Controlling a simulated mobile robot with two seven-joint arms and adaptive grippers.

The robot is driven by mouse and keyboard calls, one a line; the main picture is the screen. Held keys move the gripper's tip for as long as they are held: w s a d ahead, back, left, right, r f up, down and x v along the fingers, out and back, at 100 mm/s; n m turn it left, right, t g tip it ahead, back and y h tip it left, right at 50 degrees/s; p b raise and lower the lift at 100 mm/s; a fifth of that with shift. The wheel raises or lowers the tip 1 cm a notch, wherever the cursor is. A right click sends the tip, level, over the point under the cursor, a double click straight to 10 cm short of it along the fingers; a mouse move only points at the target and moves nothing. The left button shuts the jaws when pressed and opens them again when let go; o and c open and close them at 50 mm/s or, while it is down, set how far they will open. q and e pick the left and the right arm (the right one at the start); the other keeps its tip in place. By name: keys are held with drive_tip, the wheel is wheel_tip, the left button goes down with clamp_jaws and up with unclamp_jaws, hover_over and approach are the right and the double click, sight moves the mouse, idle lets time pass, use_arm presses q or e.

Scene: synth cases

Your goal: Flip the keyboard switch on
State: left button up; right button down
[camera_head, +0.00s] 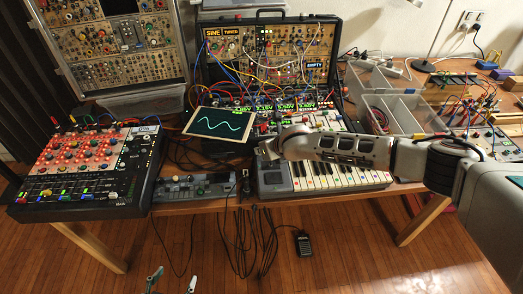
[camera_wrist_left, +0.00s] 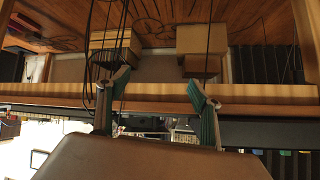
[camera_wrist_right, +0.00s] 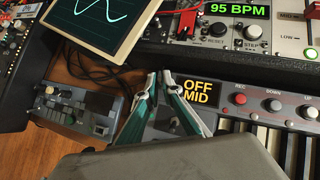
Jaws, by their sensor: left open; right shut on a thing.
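The keyboard (camera_head: 318,178) lies at the table's front, partly covered by my right arm. In the right wrist view its small display (camera_wrist_right: 203,92) reads "OFF MID". My right gripper (camera_wrist_right: 159,78) is over the keyboard's left end panel, fingertips drawn close together on a small part there. That part, at the place of the switch, is hidden by the fingertips, so its position cannot be read. In the head view the right gripper (camera_head: 264,148) points left. My left gripper (camera_head: 173,281) is low at the bottom edge, in front of the table, open and empty. It also shows open in the left wrist view (camera_wrist_left: 161,88).
A tablet with a green wave (camera_head: 219,123) leans behind the keyboard's left end. A grey device (camera_head: 195,186) and a red-lit drum machine (camera_head: 90,165) stand to the left. Black cables (camera_head: 258,240) hang off the front edge.

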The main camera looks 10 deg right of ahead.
drive_tip(key=shift+w+r+m+g+b, duration=0.1)
drive_tip(key=shift+w+m+g+b, duration=0.3)
drive_tip(key=shift+g, duration=0.8)
drive_tip(key=shift+w+g+b, duration=0.2)
drive_tip(key=shift+g+b, duration=0.25)
drive_tip(key=shift+g, duration=0.15)
use_arm(q)
drive_tip(key=shift+w+d+r+t+h+b, duration=0.3)
drive_tip(key=shift+w+d, duration=0.2)
drive_tip(key=shift+d, duration=0.2)
drive_tip(key=shift+w+d+r+t+h+b, duration=0.15)
drive_tip(key=shift+w+d+r, duration=0.25)
drive_tip(key=shift+d, duration=0.25)
use_arm(e)
drive_tip(key=shift+g, duration=0.5)
use_arm(q)
drive_tip(key=shift+a+f, duration=0.1)
drive_tip(key=shift+f, duration=0.05)
use_arm(e)
drive_tip(key=c, duration=2.2)
unclamp_jaws()
drive_tip(key=shift+c, duration=0.2)
use_arm(q)
drive_tip(key=shift+s+f, duration=0.1)
drive_tip(key=shift+f, duration=0.1)
drive_tip(key=shift+a, duration=0.1)
